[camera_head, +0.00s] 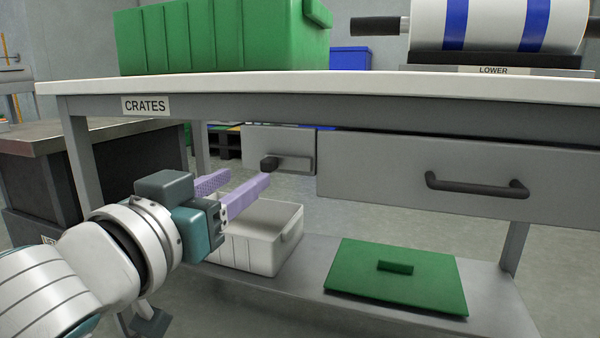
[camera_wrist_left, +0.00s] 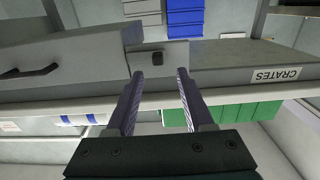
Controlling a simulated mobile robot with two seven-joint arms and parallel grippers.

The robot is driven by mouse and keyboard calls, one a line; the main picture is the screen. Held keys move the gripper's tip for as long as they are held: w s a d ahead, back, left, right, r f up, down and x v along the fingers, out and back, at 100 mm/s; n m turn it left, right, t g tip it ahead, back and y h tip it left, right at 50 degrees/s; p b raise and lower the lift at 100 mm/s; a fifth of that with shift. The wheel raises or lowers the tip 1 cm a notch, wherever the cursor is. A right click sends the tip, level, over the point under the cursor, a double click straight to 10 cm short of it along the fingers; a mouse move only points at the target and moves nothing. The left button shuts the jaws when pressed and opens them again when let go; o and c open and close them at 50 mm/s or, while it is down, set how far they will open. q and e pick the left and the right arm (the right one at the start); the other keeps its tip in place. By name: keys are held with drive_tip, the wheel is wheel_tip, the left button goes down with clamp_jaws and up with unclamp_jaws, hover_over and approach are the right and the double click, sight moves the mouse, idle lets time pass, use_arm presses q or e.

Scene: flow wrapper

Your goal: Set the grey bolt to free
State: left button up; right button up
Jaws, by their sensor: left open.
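The bolt shows as a dark knob (camera_head: 269,163) on a small grey panel (camera_head: 291,140) under the bench top, left of the wide drawer. The knob sits at the left part of a raised plate on the panel. My left gripper (camera_head: 247,176) is open and empty, with its two lilac fingers pointing toward the panel. One fingertip overlaps the knob's lower edge in the head view; I cannot tell whether they touch. In the left wrist view the knob (camera_wrist_left: 157,58) appears just beyond the gap between the fingertips (camera_wrist_left: 160,73). My right gripper is not in view.
The wide drawer (camera_head: 380,165) has a dark handle (camera_head: 477,188). On the bench top (camera_head: 350,84) stand a green crate (camera_head: 220,35) and a roll on a LOWER-labelled base. A white crate (camera_head: 265,238) and a green lid (camera_head: 395,285) lie on the lower shelf, below my gripper.

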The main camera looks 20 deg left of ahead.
use_arm(q)
drive_tip(key=s, duration=0.3)
drive_tip(key=shift+s+a+p, duration=0.1)
drive_tip(key=shift+s+p, duration=0.1)
drive_tip(key=shift+p, duration=0.15)
